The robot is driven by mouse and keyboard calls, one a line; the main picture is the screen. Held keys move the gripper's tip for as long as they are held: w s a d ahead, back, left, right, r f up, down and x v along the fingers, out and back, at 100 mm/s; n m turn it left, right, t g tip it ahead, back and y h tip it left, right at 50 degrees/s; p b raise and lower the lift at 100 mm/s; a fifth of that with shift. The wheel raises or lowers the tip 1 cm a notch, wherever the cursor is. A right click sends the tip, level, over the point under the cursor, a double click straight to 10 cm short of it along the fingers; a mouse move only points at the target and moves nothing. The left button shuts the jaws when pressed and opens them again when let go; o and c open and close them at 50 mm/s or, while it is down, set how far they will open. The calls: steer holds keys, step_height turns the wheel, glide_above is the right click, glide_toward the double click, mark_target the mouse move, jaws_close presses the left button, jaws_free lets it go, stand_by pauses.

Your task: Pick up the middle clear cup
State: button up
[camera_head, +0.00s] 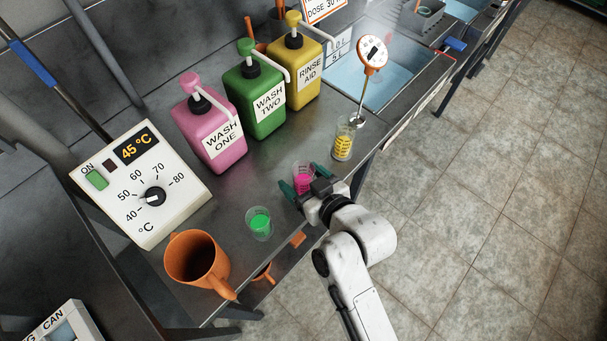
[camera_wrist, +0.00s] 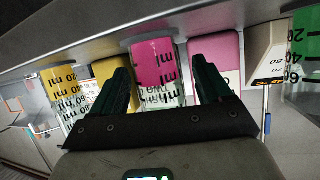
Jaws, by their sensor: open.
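The middle clear cup (camera_head: 304,175) holds pink liquid and stands upright on the steel counter, between a clear cup with yellow liquid (camera_head: 343,142) and one with green liquid (camera_head: 259,223). My gripper (camera_head: 299,178) is open, with one dark green finger on each side of the middle cup. In the wrist view, the middle cup (camera_wrist: 155,62) shows between the spread fingers of my gripper (camera_wrist: 160,72), and I see gaps on both sides. The fingers and palm hide part of the cup. I cannot tell how deep it sits between them.
Pink (camera_head: 209,135), green (camera_head: 255,99) and yellow (camera_head: 293,71) pump bottles stand behind the cups. An orange jug (camera_head: 196,261) and a temperature control box (camera_head: 140,184) are at left. The counter's front edge is close to my gripper.

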steer(key=shift+x, duration=0.85)
steer(key=c, duration=1)
steer(key=shift+c, duration=0.4)
steer(key=shift+r, duration=0.1)
